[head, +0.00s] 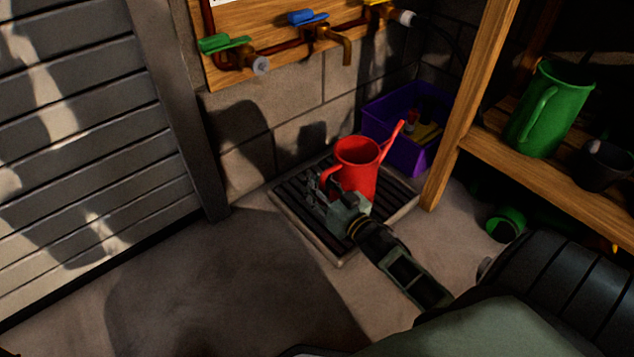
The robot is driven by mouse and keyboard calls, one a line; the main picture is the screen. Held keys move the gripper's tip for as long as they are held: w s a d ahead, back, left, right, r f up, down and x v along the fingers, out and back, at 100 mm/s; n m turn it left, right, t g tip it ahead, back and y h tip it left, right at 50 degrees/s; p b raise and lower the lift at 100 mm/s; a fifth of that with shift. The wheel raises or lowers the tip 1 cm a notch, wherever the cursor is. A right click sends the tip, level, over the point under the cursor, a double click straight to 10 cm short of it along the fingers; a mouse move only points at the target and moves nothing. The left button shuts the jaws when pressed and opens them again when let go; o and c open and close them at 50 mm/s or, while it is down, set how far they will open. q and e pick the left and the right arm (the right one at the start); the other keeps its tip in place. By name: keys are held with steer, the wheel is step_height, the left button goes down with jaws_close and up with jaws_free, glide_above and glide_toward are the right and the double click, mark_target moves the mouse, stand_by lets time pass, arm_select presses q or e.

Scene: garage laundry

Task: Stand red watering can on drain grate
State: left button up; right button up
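The red watering can (358,160) is upright over the dark slatted drain grate (291,212), its spout pointing up to the right and its handle on the left. My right gripper (316,186) is at the can's handle side, in front of its lower body. The fingers overlap the handle in the picture, and I cannot tell whether they are closed on it. The gripper hides the can's base, so I cannot see whether it touches the grate. My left gripper is not in view.
A purple crate (409,158) with items stands behind the can. A wooden shelf (560,180) at right holds a green jug (549,110) and a dark pot (602,165). Taps (320,32) are on the wall above. A grey shutter (90,140) is left. Floor in front is clear.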

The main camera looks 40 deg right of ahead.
steer(key=s+p, duration=0.6)
steer(key=s, duration=0.6)
steer(key=shift+r, duration=0.1)
